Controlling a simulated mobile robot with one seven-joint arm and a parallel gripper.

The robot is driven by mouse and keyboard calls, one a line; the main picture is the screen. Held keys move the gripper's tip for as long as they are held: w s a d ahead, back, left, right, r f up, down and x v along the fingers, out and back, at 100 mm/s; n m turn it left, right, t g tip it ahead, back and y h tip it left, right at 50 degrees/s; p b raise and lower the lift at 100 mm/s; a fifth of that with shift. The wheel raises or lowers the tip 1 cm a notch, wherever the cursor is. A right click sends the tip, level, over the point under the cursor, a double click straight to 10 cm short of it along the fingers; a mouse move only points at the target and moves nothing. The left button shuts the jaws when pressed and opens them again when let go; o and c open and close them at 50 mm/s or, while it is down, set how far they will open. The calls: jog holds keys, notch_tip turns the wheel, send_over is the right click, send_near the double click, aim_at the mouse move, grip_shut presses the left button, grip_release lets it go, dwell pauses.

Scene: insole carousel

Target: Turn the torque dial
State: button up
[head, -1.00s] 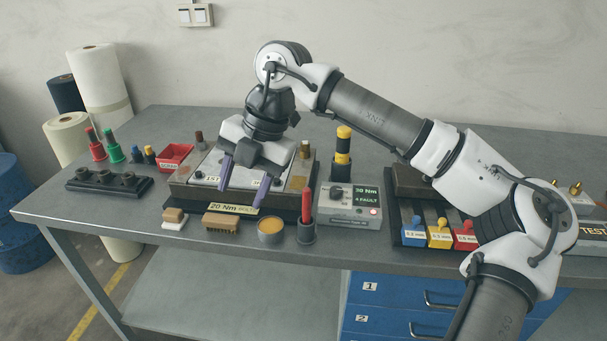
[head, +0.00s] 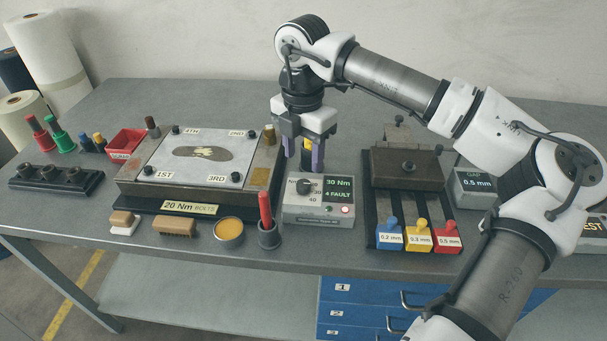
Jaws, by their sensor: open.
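The torque dial (head: 304,187) is a dark round knob on the left of a grey control box's front face. The box (head: 318,212) has a green display (head: 338,188) reading "30 Nm" and "4 FAULT", and a red light below it. My gripper (head: 304,160) points down with its two purple fingers apart, just above and behind the dial. It holds nothing. A black and yellow cylinder behind the box is partly hidden by the fingers. I cannot tell whether a finger touches the box.
A plate fixture (head: 130,187) with a "20 Nm" label stands left of the box. A red-handled tool in a cup (head: 268,234) stands close at its front left. A black gauge rack (head: 371,221) with coloured blocks is to the right.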

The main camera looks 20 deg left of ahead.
aim_at(303, 184)
notch_tip(303, 184, down, 7)
jog(key=shift+f+p, duration=0.2)
jog(key=shift+p, duration=0.35)
jog(key=c, duration=1)
jog(key=shift+o, duration=0.2)
jog(key=shift+b, duration=0.3)
jog(key=n+b, duration=0.1)
jog(key=b, duration=0.1)
jog(key=n+b, duration=0.1)
jog(key=n, duration=0.1)
jog(key=shift+f+n+b, duration=0.2)
jog(key=shift+n+b, duration=0.1)
jog(key=shift+b, duration=0.05)
jog(key=n+b, duration=0.3)
jog(key=n, duration=0.1)
jog(key=shift+r+n, duration=0.1)
jog(key=shift+n, duration=0.2)
jog(key=n+b, duration=0.2)
jog(key=n, duration=0.3)
jog(key=shift+d+r, duration=0.1)
jog(key=shift+w+n, duration=0.1)
jog(key=shift+n, duration=2.3)
jog(key=shift+r+b, duration=0.1)
jog(key=shift+b, duration=0.2)
